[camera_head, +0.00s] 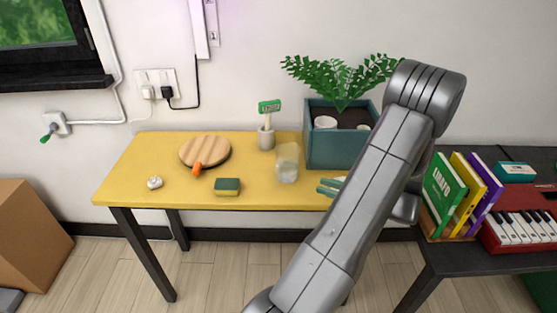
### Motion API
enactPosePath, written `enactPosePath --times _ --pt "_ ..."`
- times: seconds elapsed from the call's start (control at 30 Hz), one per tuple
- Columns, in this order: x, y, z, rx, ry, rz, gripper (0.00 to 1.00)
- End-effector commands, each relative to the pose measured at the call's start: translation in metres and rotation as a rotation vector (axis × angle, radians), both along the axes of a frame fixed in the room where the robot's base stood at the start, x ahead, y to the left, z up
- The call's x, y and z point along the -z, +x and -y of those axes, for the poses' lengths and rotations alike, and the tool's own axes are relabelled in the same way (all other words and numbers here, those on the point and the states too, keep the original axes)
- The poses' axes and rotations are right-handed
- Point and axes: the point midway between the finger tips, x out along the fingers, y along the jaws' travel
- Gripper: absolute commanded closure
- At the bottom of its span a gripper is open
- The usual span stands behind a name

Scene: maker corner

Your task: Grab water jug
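A translucent, pale jug-like container (287,162) stands upright on the yellow table (125,180), right of centre. It is the only thing in view that looks like a water jug; its handle cannot be made out. My grey arm crosses the right part of the table.
A teal planter (333,150) with a leafy plant stands right behind the container. A grey cup with a green sign (266,138), a sponge (228,187), a round wooden board (205,151) and a small white item (154,183) lie leftward. Books and a red keyboard (515,224) occupy the dark right table.

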Motion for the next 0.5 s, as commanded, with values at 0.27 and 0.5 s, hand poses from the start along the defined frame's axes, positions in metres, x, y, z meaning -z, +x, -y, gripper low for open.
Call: enactPosePath --times 0.27,0.5 --pt "-0.001 0.018 -0.038 0.002 0.009 0.001 0.78" --pt "-0.001 0.033 -0.071 0.004 0.008 0.0 0.78"
